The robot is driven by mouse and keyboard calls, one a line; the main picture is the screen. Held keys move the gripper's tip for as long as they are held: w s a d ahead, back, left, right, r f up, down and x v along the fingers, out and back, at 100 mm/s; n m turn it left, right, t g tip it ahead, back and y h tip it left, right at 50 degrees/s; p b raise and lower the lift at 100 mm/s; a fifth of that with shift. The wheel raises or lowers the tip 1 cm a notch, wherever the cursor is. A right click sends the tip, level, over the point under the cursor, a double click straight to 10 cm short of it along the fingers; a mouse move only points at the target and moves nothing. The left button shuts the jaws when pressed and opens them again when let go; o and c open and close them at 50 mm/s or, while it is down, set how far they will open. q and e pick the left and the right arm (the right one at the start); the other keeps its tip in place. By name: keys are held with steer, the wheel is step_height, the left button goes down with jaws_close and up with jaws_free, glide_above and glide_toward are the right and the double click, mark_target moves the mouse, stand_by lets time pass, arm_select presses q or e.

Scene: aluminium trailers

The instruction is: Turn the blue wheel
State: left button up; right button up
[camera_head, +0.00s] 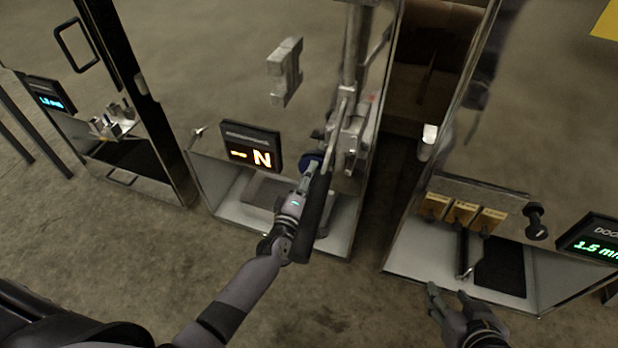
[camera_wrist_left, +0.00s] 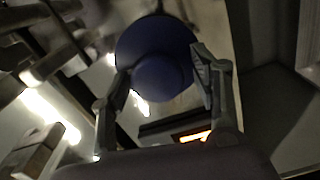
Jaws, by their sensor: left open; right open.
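The blue wheel (camera_head: 308,160) sits on the middle trailer, just right of the display that reads "N". In the head view my left gripper partly hides it. In the left wrist view the round dark blue wheel (camera_wrist_left: 155,42) faces the camera, with a raised round hub at its centre. My left gripper (camera_head: 314,172) is open, with one finger (camera_wrist_left: 115,95) on the left and the other (camera_wrist_left: 212,80) on the right of the wheel's lower part. I cannot tell whether they touch it. My right gripper (camera_head: 449,298) is open and empty, in front of the right trailer.
The middle display (camera_head: 251,148) stands close left of my left gripper. A metal column (camera_head: 356,60) rises behind the wheel. The right trailer holds yellow blocks (camera_head: 462,213), a dark dumbbell-shaped handle (camera_head: 536,221) and a display (camera_head: 594,240). Bare floor (camera_head: 130,250) lies in front.

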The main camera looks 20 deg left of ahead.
arm_select(q)
steer(key=s, duration=1.2)
steer(key=shift+a, duration=0.2)
steer(key=shift+d+r, duration=0.1)
